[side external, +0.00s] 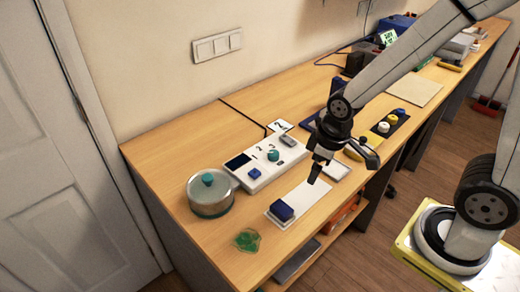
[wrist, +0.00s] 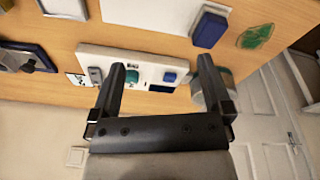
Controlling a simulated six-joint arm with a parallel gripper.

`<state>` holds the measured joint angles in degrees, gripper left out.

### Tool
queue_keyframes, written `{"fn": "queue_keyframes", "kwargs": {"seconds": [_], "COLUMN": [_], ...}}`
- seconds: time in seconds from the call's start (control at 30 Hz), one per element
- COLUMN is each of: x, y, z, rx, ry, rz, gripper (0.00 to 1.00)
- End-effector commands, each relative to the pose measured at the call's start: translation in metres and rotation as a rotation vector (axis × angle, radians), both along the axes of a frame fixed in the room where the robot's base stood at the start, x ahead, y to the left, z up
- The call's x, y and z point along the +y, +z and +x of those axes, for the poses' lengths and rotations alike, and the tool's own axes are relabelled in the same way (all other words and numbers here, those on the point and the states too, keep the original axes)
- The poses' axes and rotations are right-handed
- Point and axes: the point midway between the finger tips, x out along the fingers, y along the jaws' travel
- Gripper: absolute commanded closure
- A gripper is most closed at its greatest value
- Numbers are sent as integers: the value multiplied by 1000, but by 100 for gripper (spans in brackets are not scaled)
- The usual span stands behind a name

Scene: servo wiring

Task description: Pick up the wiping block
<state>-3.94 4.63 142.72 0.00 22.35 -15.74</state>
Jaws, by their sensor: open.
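The wiping block looks to be the dark blue block (side external: 281,211) with a pale lower edge, lying at the near-left end of a white plate (side external: 303,201). In the wrist view the block (wrist: 209,27) is at the top right, at the end of the white plate (wrist: 150,14). My gripper (side external: 316,176) hangs above the bench, up and to the right of the block and apart from it. In the wrist view my gripper (wrist: 162,66) shows two fingers spread wide with nothing held between them. Nothing hides the block.
A white panel (side external: 262,168) with a teal knob and blue button stands behind the plate. A round glass pot (side external: 210,196) with a teal lid is left of it. A green translucent patch (side external: 247,240) lies near the block. The bench's front edge is close to the plate.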

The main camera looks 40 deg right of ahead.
Motion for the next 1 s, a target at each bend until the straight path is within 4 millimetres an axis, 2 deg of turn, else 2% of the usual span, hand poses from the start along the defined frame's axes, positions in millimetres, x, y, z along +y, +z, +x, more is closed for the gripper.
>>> {"fn": "queue_keyframes", "kwargs": {"seconds": [0.4,0.6,0.8,1.0], "x": [49,71,82,83], "y": [-22,-33,-38,-39], "z": [20,25,27,27], "rx": [95,132,148,150], "ry": [716,1020,1182,1210], "rz": [-87,-109,-118,-120], "gripper": [0,0,0,0]}}
